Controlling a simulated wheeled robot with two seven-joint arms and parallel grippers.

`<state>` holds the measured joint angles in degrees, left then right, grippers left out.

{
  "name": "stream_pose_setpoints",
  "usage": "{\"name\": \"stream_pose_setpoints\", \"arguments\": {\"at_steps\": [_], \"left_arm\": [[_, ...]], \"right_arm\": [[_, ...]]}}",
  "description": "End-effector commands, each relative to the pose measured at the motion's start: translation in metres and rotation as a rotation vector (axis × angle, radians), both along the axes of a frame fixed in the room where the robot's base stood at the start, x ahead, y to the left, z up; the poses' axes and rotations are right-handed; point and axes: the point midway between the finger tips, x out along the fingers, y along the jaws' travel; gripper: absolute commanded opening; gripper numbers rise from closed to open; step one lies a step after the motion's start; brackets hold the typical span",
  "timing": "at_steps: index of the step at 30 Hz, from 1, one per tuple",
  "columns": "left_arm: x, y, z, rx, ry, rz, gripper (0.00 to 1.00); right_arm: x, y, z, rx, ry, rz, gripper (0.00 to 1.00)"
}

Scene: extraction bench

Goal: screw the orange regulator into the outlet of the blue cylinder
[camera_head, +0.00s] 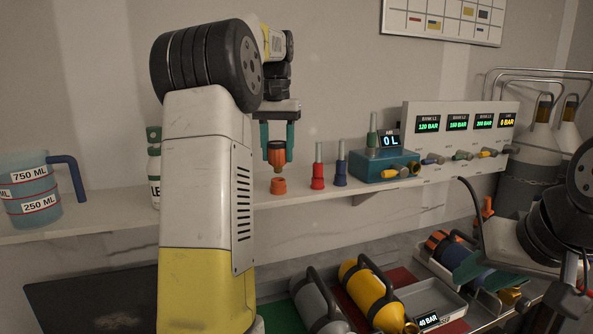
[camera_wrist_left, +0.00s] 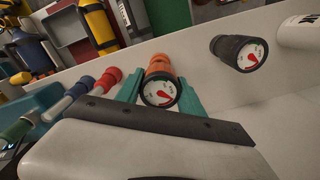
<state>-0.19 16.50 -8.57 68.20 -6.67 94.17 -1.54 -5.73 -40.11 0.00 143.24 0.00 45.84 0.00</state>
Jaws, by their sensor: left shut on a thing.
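The orange regulator (camera_head: 276,153) is held upright between the teal fingers of my left gripper (camera_head: 277,150), above the shelf. An orange holder (camera_head: 278,186) stands just below it, apart from it. In the left wrist view the orange regulator (camera_wrist_left: 159,66) shows its round gauge face between the fingers. The blue cylinder (camera_head: 481,274) lies on the lower bench at the right, with an orange end and a brass outlet (camera_head: 511,297). My right gripper (camera_head: 522,285) is over it with teal fingers spread wide; whether they touch it is unclear.
Red (camera_head: 318,170) and blue (camera_head: 340,168) holders stand on the shelf beside a teal device (camera_head: 385,166). A jug (camera_head: 30,190) and a bottle (camera_head: 154,168) are at the left. Grey (camera_head: 318,305) and yellow (camera_head: 370,293) cylinders lie below. A black gauge (camera_wrist_left: 240,52) shows in the wrist view.

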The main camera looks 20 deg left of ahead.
Motion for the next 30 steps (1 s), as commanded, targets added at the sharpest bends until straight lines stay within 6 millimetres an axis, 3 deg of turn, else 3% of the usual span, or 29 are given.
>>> {"name": "stream_pose_setpoints", "arguments": {"at_steps": [15, 30], "left_arm": [[0.0, 0.0, 0.015, 0.0, -0.002, 0.0, 0.0], [0.0, 0.0, 0.016, 0.0, -0.002, 0.0, 0.0]], "right_arm": [[0.0, 0.0, 0.0, 0.0, 0.0, 0.0, 0.36], [0.0, 0.0, 0.0, 0.0, 0.0, 0.0, 0.36]]}}
